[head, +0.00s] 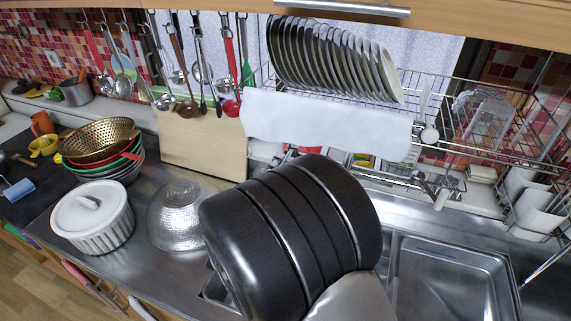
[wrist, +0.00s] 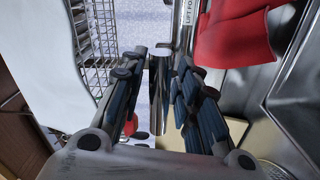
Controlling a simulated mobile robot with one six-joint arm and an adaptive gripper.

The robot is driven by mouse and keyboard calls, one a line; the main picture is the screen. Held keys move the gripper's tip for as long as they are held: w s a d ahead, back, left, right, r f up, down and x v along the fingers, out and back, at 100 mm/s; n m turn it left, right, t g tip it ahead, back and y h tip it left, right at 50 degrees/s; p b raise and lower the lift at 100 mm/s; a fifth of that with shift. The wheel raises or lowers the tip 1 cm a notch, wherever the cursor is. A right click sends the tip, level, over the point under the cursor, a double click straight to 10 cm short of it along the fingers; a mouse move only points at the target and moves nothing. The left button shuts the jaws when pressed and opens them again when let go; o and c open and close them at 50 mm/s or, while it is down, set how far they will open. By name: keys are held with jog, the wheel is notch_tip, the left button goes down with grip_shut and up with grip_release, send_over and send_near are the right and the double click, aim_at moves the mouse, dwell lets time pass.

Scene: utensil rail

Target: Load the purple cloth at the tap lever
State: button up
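No cloth that is clearly purple shows in either view. A whitish cloth (head: 330,122) hangs over the front of the dish rack, and a pale sheet at the left of the wrist view (wrist: 45,70) looks like the same cloth. A red cloth-like thing (wrist: 235,35) is at the upper right of the wrist view. The tap with its lever (head: 434,187) stands behind the sink. My gripper (wrist: 165,75) has its fingers apart, with a shiny metal cylinder (wrist: 160,88) between them; whether they touch it is unclear. In the head view my black arm hides the gripper.
The wire dish rack (head: 470,105) holds several plates (head: 335,60). Utensils hang at the left. A glass bowl (head: 178,215), a white lidded pot (head: 92,215) and a wooden board (head: 203,150) stand on the left counter. The sink (head: 455,275) is empty at the right.

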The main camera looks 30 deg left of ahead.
aim_at(285, 160)
jog(key=shift+w+a, duration=0.15)
jog(key=shift+w, duration=1.6)
jog(key=shift+c, duration=0.6)
grip_shut()
